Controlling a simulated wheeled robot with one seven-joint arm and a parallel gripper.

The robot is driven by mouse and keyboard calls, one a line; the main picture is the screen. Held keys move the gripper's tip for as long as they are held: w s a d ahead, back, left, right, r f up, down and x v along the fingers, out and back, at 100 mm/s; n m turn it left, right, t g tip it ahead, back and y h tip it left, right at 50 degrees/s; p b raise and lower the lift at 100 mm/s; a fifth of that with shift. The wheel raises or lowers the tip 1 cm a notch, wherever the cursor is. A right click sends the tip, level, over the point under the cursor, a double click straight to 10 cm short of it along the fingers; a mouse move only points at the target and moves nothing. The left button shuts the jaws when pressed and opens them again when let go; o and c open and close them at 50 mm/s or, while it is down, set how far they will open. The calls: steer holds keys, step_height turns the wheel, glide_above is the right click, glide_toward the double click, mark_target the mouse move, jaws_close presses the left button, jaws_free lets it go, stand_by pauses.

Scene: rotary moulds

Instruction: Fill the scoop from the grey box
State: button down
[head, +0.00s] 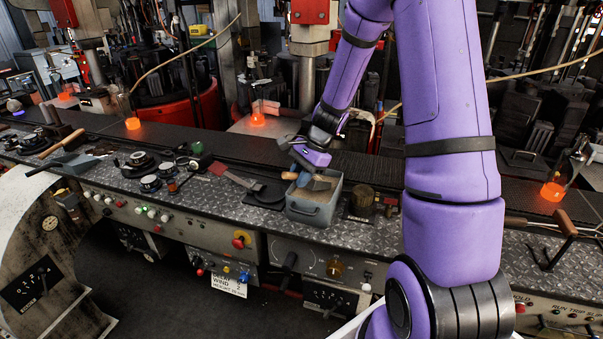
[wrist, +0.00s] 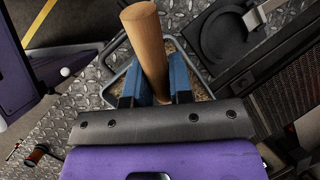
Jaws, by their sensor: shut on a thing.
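The grey box (head: 312,211) stands on the metal plate ledge in the middle of the head view, open at the top. My gripper (head: 304,178) is over the box with its blue fingers low at the opening. It is shut on the scoop's wooden handle (wrist: 145,35), which stands up between the blue fingers in the wrist view. The scoop's metal part (head: 320,184) shows at the box mouth in the head view. Pale brown grainy stuff (wrist: 180,48) shows inside the box in the wrist view. My fingers hide how deep the scoop sits and what it holds.
A brown bristled block (head: 363,200) stands just right of the box. Black round pots (head: 140,161) sit further left. Glowing orange pieces (head: 257,120) stand behind on the moulds.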

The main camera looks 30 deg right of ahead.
steer(key=shift+a+f+h, duration=0.3)
steer(key=shift+f, duration=0.05)
steer(key=shift+r, duration=2.65)
steer(key=shift+s+a+f+h, duration=0.1)
steer(key=shift+s+a+h, duration=0.15)
steer(key=shift+a+h, duration=0.6)
steer(key=shift+s+a+f+t+h, duration=0.1)
steer(key=shift+a+t+h, duration=0.25)
steer(key=shift+a, duration=0.1)
steer(key=shift+a+f+n+h, duration=0.2)
steer(key=shift+a+n+h, duration=0.1)
steer(key=shift+h, duration=0.5)
